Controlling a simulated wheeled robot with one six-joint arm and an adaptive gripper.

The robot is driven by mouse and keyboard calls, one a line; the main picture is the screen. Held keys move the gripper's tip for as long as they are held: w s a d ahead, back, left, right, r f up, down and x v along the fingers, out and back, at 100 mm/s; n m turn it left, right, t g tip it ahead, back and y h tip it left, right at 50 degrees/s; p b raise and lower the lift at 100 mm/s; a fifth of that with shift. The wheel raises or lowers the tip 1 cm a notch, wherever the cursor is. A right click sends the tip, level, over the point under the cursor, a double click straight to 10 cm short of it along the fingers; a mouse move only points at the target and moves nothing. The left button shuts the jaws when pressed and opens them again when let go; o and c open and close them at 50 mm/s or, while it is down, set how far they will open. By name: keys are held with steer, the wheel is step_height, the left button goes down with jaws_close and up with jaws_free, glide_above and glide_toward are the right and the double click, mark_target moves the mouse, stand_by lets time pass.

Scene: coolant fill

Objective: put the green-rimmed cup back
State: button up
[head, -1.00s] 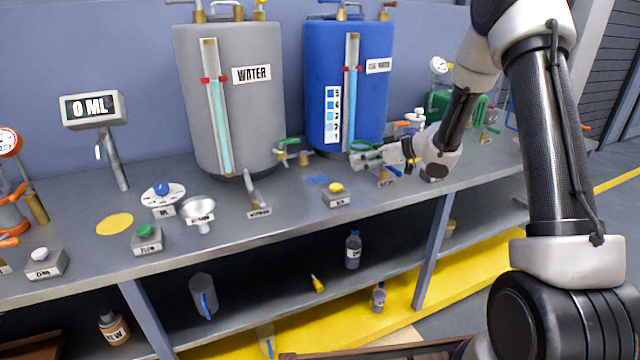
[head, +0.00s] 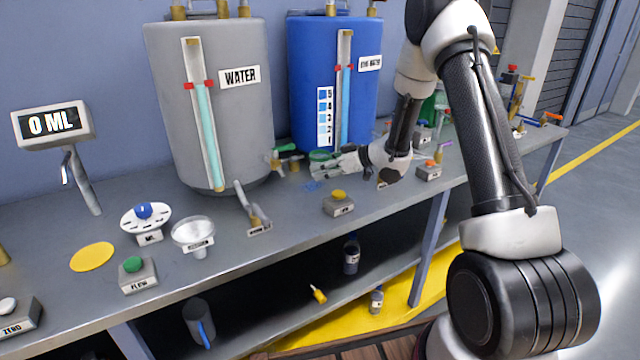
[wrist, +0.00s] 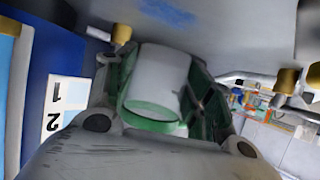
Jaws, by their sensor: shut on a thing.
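The green-rimmed cup (wrist: 162,78) is white, with its green rim toward the camera in the wrist view. It sits between the green-padded fingers of my gripper (wrist: 168,92), which is shut on it. In the head view my gripper (head: 328,166) is low in front of the blue tank (head: 306,80), near the grey water tank's tap. Only a green bit of the cup (head: 319,156) shows there, and I cannot tell whether the cup touches the bench. A blue mark (head: 312,186) lies on the bench just below the gripper.
The grey water tank (head: 248,120) stands left of the gripper, with a green-handled tap (head: 287,148) close by. A yellow-button box (head: 339,203) is in front. A funnel (head: 193,232), dial and yellow disc (head: 92,257) are further left. Small fittings crowd the right.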

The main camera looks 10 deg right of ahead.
mark_target(324, 191)
steer(key=shift+f, duration=2.55)
steer(key=shift+f, duration=0.1)
steer(key=o, duration=0.9)
steer(key=shift+c, duration=0.2)
